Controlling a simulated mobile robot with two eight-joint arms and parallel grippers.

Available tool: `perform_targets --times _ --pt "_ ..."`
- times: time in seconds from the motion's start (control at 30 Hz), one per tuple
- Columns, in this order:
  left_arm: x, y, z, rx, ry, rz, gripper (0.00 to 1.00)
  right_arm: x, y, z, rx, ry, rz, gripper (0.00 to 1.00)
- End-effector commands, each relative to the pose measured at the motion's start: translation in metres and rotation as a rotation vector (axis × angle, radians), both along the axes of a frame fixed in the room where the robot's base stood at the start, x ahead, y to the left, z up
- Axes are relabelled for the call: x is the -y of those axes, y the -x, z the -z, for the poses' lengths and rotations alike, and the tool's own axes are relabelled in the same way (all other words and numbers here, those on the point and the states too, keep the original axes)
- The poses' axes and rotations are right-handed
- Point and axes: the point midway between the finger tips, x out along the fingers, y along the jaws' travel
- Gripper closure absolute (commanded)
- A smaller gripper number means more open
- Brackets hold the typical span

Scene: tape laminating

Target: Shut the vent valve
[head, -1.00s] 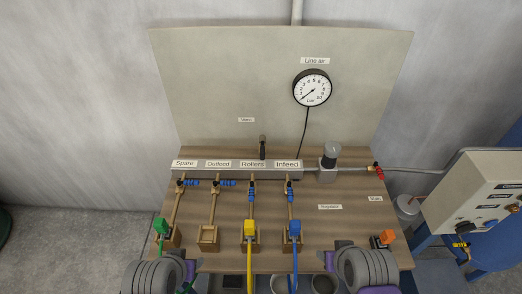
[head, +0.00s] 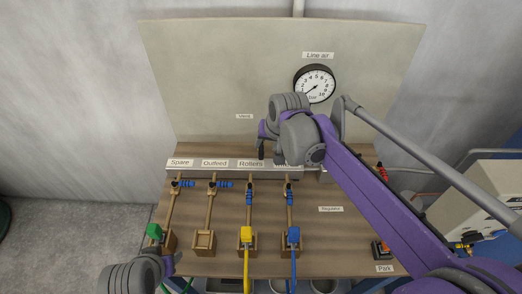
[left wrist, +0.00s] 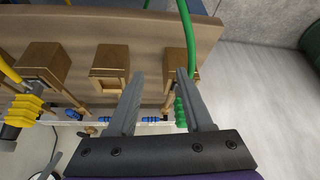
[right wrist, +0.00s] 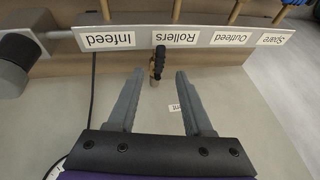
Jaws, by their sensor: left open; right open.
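The vent valve (right wrist: 157,62) has a short black handle on a brass body. In the right wrist view it stands behind the manifold near the Rollers label. My right gripper (right wrist: 159,74) is open, with its fingertips on either side of the valve; I cannot tell whether they touch it. In the head view my right gripper (head: 270,154) is over the back of the manifold (head: 225,172) and largely hides the valve. My left gripper (left wrist: 160,74) is open near the wooden holder with the green hose (left wrist: 186,25), at the board's left end.
A round Line air gauge (head: 315,84) hangs on the back panel. A regulator (right wrist: 20,60) stands beside the Infeed end. A grey control box (head: 480,195) is at the right.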

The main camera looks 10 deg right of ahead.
Motion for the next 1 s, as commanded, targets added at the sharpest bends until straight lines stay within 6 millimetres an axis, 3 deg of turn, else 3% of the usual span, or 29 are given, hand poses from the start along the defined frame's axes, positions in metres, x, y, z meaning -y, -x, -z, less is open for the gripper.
perform_targets --times 0.1,0.33,0.77,1.0 --pt "0.000 0.001 0.002 -0.002 0.000 0.000 0.49 -0.002 -0.010 0.023 0.000 0.000 -0.001 0.49" --pt "0.000 0.001 0.004 -0.003 0.000 0.000 0.49 -0.006 -0.024 0.053 0.001 0.001 -0.001 0.49" --pt "0.000 0.002 0.004 -0.003 0.000 0.000 0.49 -0.007 -0.028 0.063 0.001 0.001 -0.001 0.49" --pt "0.000 0.002 0.004 -0.003 0.000 0.000 0.49 -0.007 -0.028 0.063 0.001 0.001 -0.001 0.91"
